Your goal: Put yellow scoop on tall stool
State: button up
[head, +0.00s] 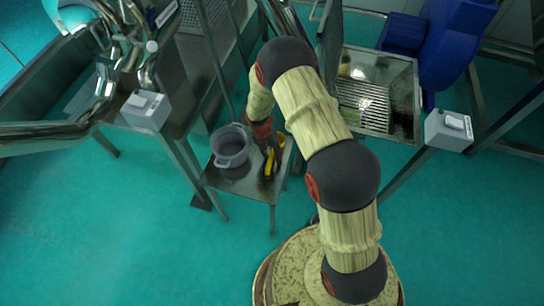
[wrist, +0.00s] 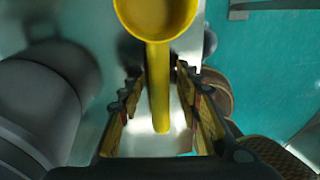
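The yellow scoop (wrist: 158,18) shows in the wrist view, its round bowl at the top and its straight handle running down between my fingers. My gripper (wrist: 156,82) is open, with a visible gap on each side of the handle. In the head view my gripper (head: 270,168) is low over the right part of a small metal-topped stand (head: 238,187). A bit of yellow shows there, but I cannot tell scoop from finger. Whether this stand is the tall stool is not clear.
A grey pot (head: 231,146) stands on the stand, left of my gripper; it looms at the left in the wrist view (wrist: 45,105). Metal machinery with a grey switch box (head: 146,110) is at the left. A sieve tray (head: 365,100) is at the back right. Green floor (head: 120,230) is clear at front left.

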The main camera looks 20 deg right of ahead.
jog(key=s+r+m+t+p, duration=0.2)
jog(key=r+m, duration=0.4)
jog(key=r, duration=1.4)
jog(key=s+r+m+t+p, duration=0.15)
jog(key=r+m, duration=0.55)
jog(key=r, duration=1.2)
jog(key=s+r+m+t+y, duration=0.1)
jog(key=s+r+m, duration=0.6)
jog(key=s, duration=0.4)
jog(key=s+r+m+t, duration=0.2)
jog(key=s+r+m, duration=0.6)
jog(key=s, duration=0.3)
jog(key=shift+m+y, duration=0.4)
jog(key=shift+m, duration=0.2)
jog(key=shift+c, duration=0.5)
